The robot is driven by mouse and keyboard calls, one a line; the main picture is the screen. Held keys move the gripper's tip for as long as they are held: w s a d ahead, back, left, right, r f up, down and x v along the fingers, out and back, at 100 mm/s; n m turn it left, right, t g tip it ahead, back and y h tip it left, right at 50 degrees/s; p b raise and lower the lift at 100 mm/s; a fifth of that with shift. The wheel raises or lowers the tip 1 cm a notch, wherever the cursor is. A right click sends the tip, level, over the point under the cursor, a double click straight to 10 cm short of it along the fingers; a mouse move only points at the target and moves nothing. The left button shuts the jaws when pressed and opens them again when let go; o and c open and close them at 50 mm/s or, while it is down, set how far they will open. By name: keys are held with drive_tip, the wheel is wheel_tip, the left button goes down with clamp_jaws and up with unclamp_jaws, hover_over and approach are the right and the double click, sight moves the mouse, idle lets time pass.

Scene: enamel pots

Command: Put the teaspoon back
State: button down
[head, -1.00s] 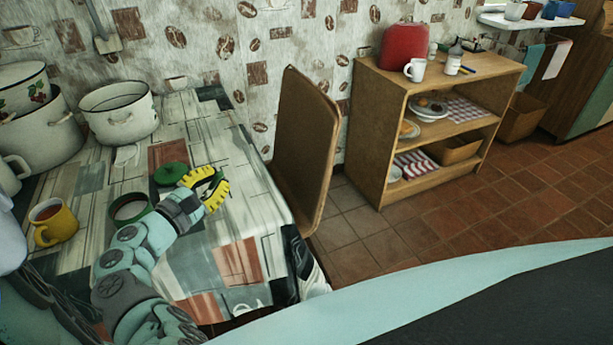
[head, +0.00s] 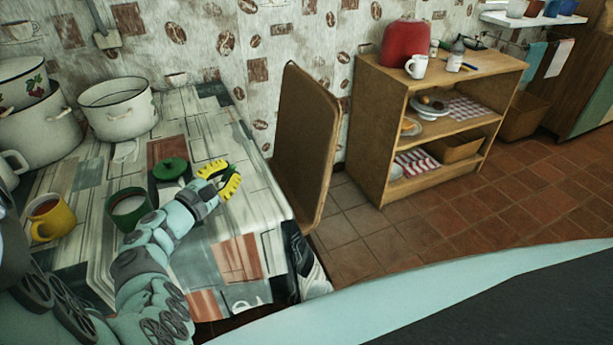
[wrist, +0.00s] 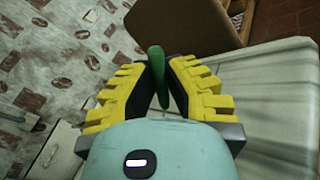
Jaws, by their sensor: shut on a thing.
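My gripper (head: 228,181) is above the right part of the cloth-covered table. In the wrist view my gripper (wrist: 155,72) is shut on a slim green thing (wrist: 159,75), which looks like the handle of the teaspoon. Its far end is hidden or too small to tell. In the head view the held thing cannot be made out. A dark green pot (head: 130,208) with white contents stands open on the table, left of my gripper. A green lid (head: 172,168) with a knob lies behind the pot, to the left of my gripper.
A yellow mug (head: 52,220) with a brown drink stands at the left. White enamel pots (head: 118,112) stand at the back left. A wooden shelf unit (head: 400,95) stands beyond. The table's right front is clear.

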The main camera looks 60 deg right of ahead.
drive_tip(key=shift+f, duration=0.2)
drive_tip(key=c, duration=1.1)
unclamp_jaws()
drive_tip(key=shift+r, duration=0.2)
drive_tip(key=a, duration=0.8)
drive_tip(key=s+a, duration=0.1)
drive_tip(key=a, duration=0.3)
